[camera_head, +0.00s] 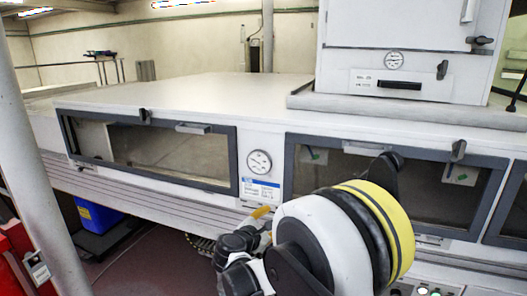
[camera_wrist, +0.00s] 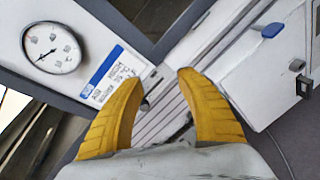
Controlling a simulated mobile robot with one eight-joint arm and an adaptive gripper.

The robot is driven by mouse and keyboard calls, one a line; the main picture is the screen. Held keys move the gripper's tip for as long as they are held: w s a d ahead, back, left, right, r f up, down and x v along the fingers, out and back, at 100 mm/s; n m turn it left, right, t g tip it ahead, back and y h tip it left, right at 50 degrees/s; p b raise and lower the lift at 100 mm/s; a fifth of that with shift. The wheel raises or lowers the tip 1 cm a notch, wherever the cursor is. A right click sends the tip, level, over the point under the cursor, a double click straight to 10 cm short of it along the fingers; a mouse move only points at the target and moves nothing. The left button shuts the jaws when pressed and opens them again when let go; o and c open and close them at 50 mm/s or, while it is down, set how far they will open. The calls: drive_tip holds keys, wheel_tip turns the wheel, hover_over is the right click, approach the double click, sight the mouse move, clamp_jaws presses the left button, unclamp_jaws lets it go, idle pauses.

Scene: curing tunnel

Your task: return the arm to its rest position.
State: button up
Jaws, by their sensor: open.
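My gripper (camera_wrist: 158,78) shows in the wrist view with its two yellow fingers spread apart and nothing between them. In the head view a yellow finger of my gripper (camera_head: 262,212) shows small, just below the panel between the two windows. Most of the gripper is hidden there behind my bent arm, which fills the lower middle and right. The arm stands in front of the right window (camera_head: 340,190) of the white tunnel. Whether any part of it touches the tunnel I cannot tell.
A round gauge (camera_head: 259,162) and a blue-and-white label (camera_head: 261,189) sit between the windows. The left window (camera_head: 170,155) has a grey frame. A white cabinet (camera_head: 420,25) stands on the tunnel top. A pole (camera_head: 40,150) and red equipment (camera_head: 18,245) are at left; a blue bin (camera_head: 97,216) is below.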

drive_tip(key=s+d+r+m+g+y, duration=0.2)
drive_tip(key=s+d+r+m+g, duration=0.35)
drive_tip(key=s+d+m, duration=0.75)
drive_tip(key=s+d+m+y, duration=0.1)
drive_tip(key=s+m, duration=0.4)
drive_tip(key=s, duration=0.7)
drive_tip(key=s+d+m+y, duration=0.2)
drive_tip(key=s+m, duration=0.3)
drive_tip(key=s, duration=0.7)
drive_tip(key=shift+d+f+m+g+y, duration=0.35)
drive_tip(key=shift+f+m+y, duration=0.1)
drive_tip(key=shift+y, duration=0.45)
drive_tip(key=shift+s, duration=0.1)
idle(3.3)
